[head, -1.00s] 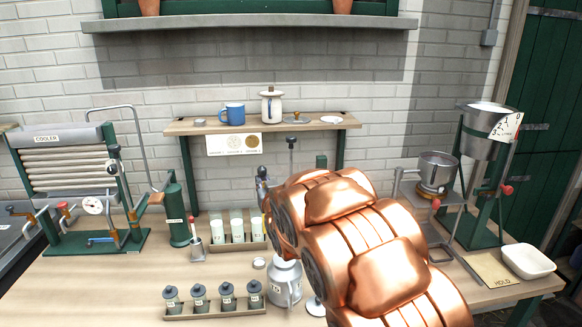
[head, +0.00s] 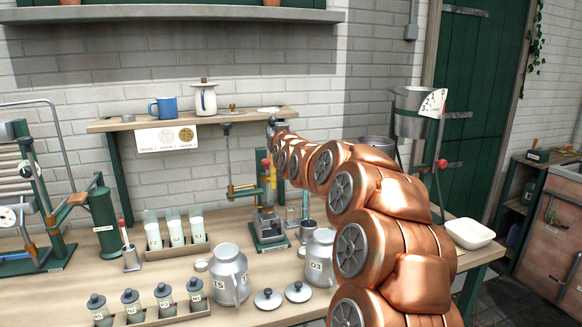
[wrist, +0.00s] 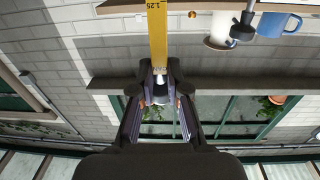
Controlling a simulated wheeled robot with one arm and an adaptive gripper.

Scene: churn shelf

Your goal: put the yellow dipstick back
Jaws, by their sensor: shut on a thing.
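The yellow dipstick (wrist: 157,32) shows in the wrist view as a flat yellow strip marked 1.25, reaching out to the top edge. My gripper (wrist: 158,92) is shut on its near end; the far end is out of that picture. In the head view my gripper (head: 273,127) is small, up by the right part of the wall shelf, partly hidden by my copper arm. A narrow yellow strip shows below it by the green stand, but I cannot tell whether that is the dipstick. Two milk cans, one (head: 230,275) at left and one marked D3 (head: 319,258), stand on the bench.
A steel cup with thin sticks (head: 308,230) stands behind the D3 can. A red-handled tool stands in a grey holder (head: 131,258). The wall shelf (head: 225,118) carries a blue mug (head: 163,109) and a white pot (head: 203,97). A white dish (head: 469,233) is at right.

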